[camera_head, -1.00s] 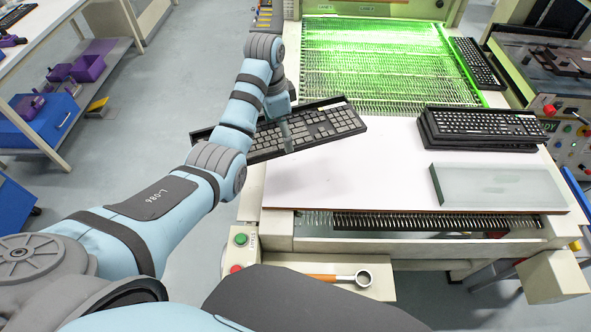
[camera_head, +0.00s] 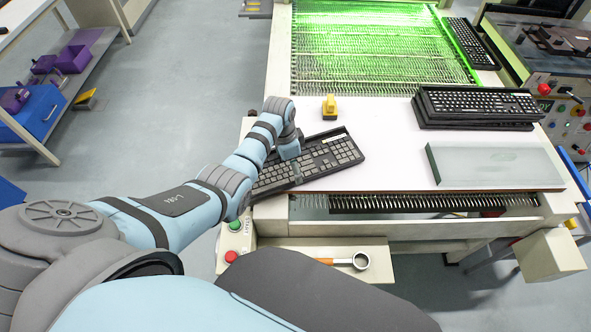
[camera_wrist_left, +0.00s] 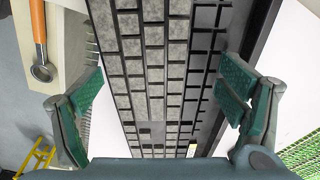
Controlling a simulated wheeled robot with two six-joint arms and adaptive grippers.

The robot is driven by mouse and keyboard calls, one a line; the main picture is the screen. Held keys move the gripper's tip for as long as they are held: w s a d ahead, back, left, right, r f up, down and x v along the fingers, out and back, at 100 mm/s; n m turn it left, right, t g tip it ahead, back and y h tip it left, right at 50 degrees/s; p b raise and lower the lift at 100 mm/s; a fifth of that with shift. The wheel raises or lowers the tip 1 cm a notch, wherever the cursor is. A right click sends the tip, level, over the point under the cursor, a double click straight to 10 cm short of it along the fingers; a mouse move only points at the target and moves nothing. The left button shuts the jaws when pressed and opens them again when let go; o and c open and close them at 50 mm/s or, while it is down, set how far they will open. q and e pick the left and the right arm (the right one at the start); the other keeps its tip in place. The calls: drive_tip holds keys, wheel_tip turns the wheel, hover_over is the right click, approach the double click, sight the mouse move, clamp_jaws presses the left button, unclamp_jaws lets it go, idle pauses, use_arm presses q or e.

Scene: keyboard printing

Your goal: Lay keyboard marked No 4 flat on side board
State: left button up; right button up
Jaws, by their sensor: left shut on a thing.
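A dark keyboard with grey keys (camera_head: 335,155) lies across the left part of the white board (camera_head: 385,150). Its left end sticks out past the board's edge. My left gripper (camera_head: 296,170) is shut on this keyboard; in the left wrist view its fingers (camera_wrist_left: 160,92) stand at both long sides of the keyboard (camera_wrist_left: 150,60). No number mark can be read on it. I cannot tell whether its underside touches the board. My right gripper is not in view.
Stacked black keyboards (camera_head: 475,107) and a pale glass-like block (camera_head: 495,165) occupy the board's right side. A yellow-topped item (camera_head: 329,107) stands at its far left. A lit green conveyor (camera_head: 375,50) lies behind. An orange-handled tool (camera_head: 350,261) lies in front.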

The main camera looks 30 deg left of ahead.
use_arm(q)
drive_tip(key=shift+f+p, duration=0.25)
drive_tip(key=shift+p, duration=0.05)
drive_tip(key=shift+c, duration=0.8)
drive_tip(key=shift+w+f, duration=0.1)
drive_tip(key=shift+f, duration=0.05)
drive_tip(key=o, duration=1.7)
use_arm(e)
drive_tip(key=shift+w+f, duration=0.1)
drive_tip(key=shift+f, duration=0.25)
